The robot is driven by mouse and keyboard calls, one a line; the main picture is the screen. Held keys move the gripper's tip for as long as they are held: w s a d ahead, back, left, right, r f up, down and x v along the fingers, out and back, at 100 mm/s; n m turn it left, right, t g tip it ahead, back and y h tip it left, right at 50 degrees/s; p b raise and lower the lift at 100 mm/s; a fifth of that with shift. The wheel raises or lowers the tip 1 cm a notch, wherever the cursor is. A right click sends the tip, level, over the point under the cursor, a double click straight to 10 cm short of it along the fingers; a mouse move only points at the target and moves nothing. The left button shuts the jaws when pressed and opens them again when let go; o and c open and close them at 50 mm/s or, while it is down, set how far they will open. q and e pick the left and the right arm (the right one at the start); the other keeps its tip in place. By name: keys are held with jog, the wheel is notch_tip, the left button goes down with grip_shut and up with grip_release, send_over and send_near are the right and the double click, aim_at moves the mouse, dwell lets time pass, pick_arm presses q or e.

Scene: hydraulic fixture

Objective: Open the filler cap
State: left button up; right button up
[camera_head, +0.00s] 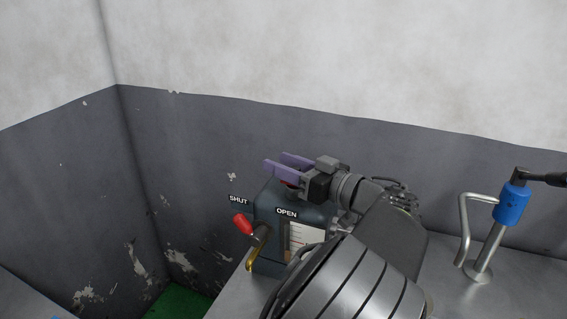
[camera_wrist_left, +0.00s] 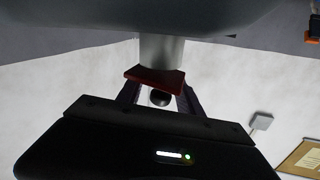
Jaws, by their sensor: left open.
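The filler cap (camera_wrist_left: 155,78) is a red piece at the end of a short silver neck (camera_wrist_left: 161,50), seen from below in the left wrist view. In the head view only a small red part of it shows under my fingers, on top of the dark tank (camera_head: 268,205). My left gripper (camera_head: 287,164) has purple fingers and is open, right at the cap. In the wrist view its fingers (camera_wrist_left: 158,92) reach toward the cap from both sides, with their tips partly hidden behind it. I cannot tell whether they touch it. My right gripper is not in view.
A red-handled valve lever (camera_head: 242,223) stands at the tank's left front, near SHUT and OPEN labels. A sight gauge (camera_head: 303,237) is on the tank's front. A blue-collared post (camera_head: 511,205) with a bent metal rod stands on the bench at right. Walls close in behind.

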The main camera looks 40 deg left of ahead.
pick_arm(q)
jog(key=shift+c, duration=0.5)
grip_shut()
jog(key=shift+r, duration=0.1)
